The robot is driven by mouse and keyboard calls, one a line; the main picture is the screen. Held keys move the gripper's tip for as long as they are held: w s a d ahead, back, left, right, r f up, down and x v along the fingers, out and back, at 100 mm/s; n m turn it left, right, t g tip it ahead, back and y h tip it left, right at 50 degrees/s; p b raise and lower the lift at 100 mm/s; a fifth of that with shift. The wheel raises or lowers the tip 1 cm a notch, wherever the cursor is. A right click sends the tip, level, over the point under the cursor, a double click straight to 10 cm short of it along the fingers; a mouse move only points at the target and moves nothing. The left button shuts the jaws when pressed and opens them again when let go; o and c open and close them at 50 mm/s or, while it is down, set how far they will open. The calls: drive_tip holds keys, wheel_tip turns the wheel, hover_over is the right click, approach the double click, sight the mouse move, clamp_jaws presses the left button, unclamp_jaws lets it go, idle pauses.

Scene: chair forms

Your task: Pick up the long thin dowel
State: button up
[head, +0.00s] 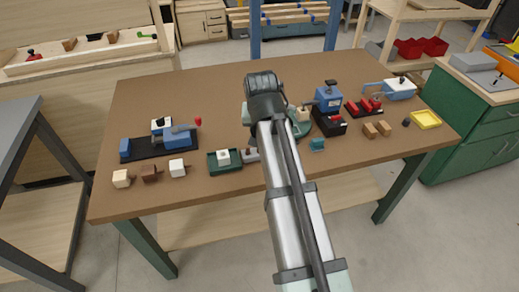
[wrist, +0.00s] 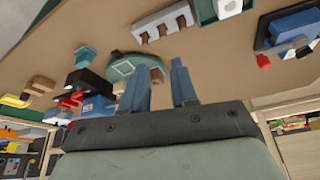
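I cannot make out a long thin dowel for certain in either view. A grey notched block (wrist: 162,20) with short brown parts lies beyond the fingers in the wrist view. In the head view this block (head: 251,155) is mostly hidden by my arm. A round green base (wrist: 125,66) with a brown part is close behind the fingers in the wrist view; I cannot tell its distance.
The brown table (head: 230,95) is clear toward its back.

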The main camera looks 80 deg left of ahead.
drive_tip(key=shift+s+a+x, duration=0.1)
drive_tip(key=shift+s+x, duration=0.05)
drive_tip(key=shift+x, duration=3.3)
drive_tip(key=shift+s+a+x, duration=0.1)
drive_tip(key=shift+a+x, duration=0.05)
drive_tip(key=shift+x, duration=3.25)
drive_tip(key=shift+r, duration=0.1)
drive_tip(key=shift+c, duration=0.2)
clamp_jaws()
